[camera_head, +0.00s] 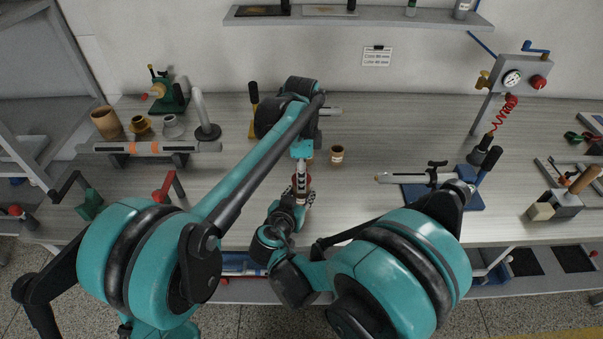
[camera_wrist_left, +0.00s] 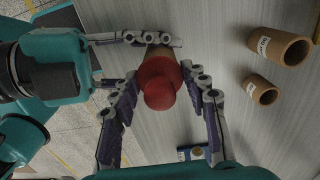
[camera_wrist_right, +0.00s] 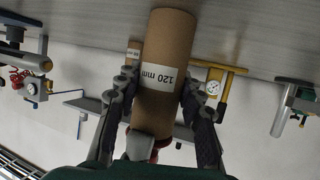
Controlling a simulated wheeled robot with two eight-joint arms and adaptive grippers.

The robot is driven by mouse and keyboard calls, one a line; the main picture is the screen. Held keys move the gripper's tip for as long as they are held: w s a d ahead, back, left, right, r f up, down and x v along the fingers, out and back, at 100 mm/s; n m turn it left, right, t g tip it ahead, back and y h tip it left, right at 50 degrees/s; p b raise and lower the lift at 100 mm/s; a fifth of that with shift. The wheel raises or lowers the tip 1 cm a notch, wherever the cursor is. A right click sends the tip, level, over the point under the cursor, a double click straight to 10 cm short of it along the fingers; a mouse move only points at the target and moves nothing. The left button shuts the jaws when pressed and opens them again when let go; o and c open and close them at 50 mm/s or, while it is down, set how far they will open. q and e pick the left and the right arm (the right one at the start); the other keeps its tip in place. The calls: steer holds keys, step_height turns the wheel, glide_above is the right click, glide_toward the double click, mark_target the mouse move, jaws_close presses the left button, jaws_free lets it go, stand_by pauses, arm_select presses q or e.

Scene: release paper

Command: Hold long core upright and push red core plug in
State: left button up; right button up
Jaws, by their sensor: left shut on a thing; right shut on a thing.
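The long cardboard core (camera_wrist_right: 167,60), labelled 120 mm, stands upright between the fingers of my right gripper (camera_wrist_right: 160,95), which is shut on it. The red core plug (camera_wrist_left: 159,82) is at the core's upper end, with its round knob facing the left wrist camera. My left gripper (camera_wrist_left: 160,88) has its fingers closed around the plug from above. In the head view my left gripper (camera_head: 301,168) is directly above my right gripper (camera_head: 298,196), and the arms mostly hide the core. How deep the plug sits is hidden.
Shorter cardboard cores (camera_head: 337,154) stand on the bench nearby. A blue-based fixture (camera_head: 415,195) with a grey rod is to the right. A rack with a grey roller (camera_head: 185,147) and a brown cup (camera_head: 106,122) are left. A gauge panel (camera_head: 512,78) stands back right.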

arm_select(q)
steer(key=shift+f, duration=0.15)
steer(key=o, duration=1.1)
step_height(320, 180, up, 12)
arm_select(e)
steer(key=o, duration=1.2)
steer(key=shift+o, duration=0.2)
